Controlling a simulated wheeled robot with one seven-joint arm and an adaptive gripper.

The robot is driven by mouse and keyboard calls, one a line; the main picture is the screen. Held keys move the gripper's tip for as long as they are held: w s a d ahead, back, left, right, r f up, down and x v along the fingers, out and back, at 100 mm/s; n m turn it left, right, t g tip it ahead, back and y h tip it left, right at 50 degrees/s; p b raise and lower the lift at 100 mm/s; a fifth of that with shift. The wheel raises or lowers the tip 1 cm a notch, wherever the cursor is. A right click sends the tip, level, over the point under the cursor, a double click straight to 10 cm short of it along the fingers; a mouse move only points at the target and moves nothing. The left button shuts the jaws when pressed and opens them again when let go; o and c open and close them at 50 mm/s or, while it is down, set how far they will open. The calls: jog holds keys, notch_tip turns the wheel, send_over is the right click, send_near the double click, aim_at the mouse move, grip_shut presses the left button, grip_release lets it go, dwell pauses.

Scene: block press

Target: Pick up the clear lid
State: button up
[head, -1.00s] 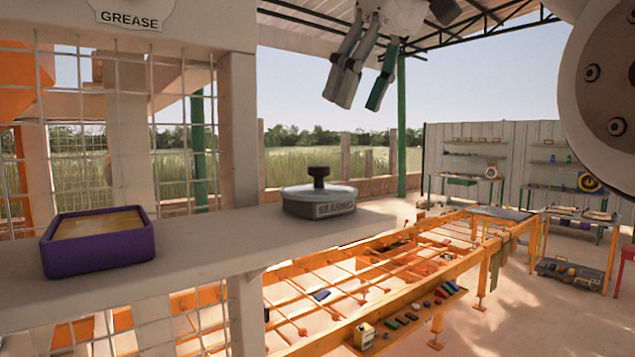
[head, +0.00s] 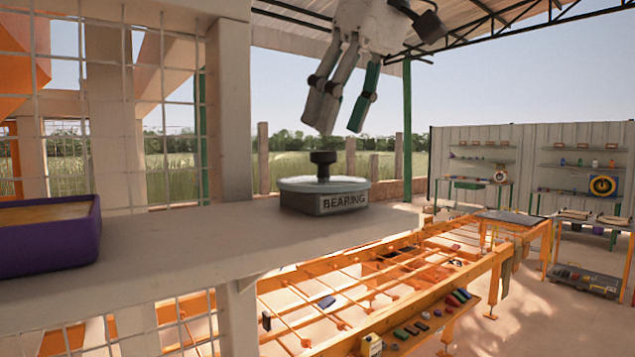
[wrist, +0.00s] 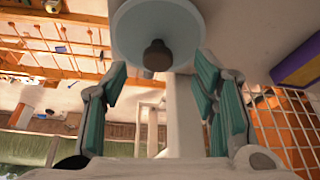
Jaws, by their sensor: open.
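The clear lid (head: 297,184) is a pale, see-through disc with a dark knob (head: 323,163) on top. It sits on a round grey container labelled BEARING (head: 343,203), on the pale shelf. My gripper (head: 343,128) is open and empty above the knob, its fingers pointing down. In the wrist view the lid (wrist: 182,25) and its dark knob (wrist: 157,56) show at the top centre, beyond the open fingers (wrist: 159,82). The fingers do not appear to touch the knob.
A purple tray (head: 50,245) with tan contents stands at the left of the shelf (head: 200,240). A post (head: 228,100) and wire mesh stand behind the shelf. An orange frame table (head: 400,290) with small items lies below. The shelf between tray and container is clear.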

aim_at(324, 153)
jog(key=shift+w+p+x, duration=0.15)
jog(key=shift+p+x, duration=0.25)
jog(key=shift+x, duration=1.15)
jog(key=shift+w+p+x, duration=0.2)
jog(key=shift+p+x, duration=0.15)
jog(key=shift+x, duration=1.25)
jog(key=shift+a+r, duration=0.15)
jog(key=shift+r, duration=0.05)
grip_shut()
